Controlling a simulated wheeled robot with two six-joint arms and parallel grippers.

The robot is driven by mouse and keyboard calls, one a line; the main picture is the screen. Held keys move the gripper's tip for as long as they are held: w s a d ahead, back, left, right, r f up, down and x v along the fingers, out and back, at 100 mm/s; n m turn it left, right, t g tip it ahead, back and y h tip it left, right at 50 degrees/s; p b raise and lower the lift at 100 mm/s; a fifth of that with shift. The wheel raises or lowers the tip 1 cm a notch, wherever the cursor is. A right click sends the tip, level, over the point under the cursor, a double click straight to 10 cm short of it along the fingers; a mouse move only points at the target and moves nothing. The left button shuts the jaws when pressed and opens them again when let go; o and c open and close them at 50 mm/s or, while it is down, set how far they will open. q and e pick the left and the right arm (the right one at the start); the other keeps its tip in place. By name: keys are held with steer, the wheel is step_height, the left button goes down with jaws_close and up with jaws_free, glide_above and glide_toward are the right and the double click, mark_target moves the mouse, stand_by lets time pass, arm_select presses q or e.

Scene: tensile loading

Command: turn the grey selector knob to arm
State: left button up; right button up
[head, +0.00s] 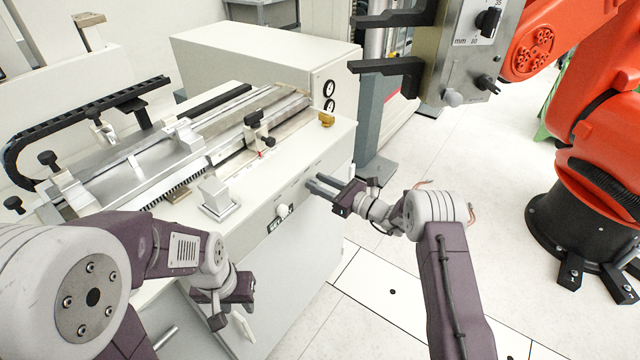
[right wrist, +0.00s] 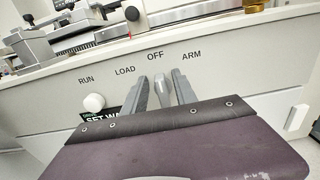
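The grey selector knob (right wrist: 161,90) shows in the right wrist view on the pale front panel, below the OFF label. RUN, LOAD, OFF and ARM are printed in an arc above it, with ARM furthest right. My right gripper (head: 322,186) is at the panel, its two grey fingers parallel and apart. In the right wrist view the fingers (right wrist: 162,94) stand on either side of the knob; I cannot make out contact. The gripper hides the knob in the head view. My left gripper (head: 236,296) hangs low in front of the cabinet; its fingers are not clear.
A white knob (head: 282,210) sits left of the selector, above a black display partly reading SET WA. The machine bed (head: 200,150) with its rails lies on top of the cabinet. An orange robot arm (head: 600,120) stands at right. The floor between is clear.

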jaws_close()
steer(key=shift+m, duration=0.3)
steer(key=shift+w+d+f+m, duration=0.15)
steer(key=shift+w+m, duration=0.05)
steer(key=shift+m, duration=1.2)
steer(key=shift+w+d+f+m, duration=0.15)
steer(key=shift+w+d+m, duration=0.1)
steer(key=shift+m, duration=1.15)
steer(key=shift+w+d+f+m, duration=0.1)
steer(key=shift+w+f+m, duration=0.1)
steer(key=shift+m, duration=1.2)
steer(key=shift+o, duration=1.2)
jaws_free()
steer(key=shift+r, duration=0.1)
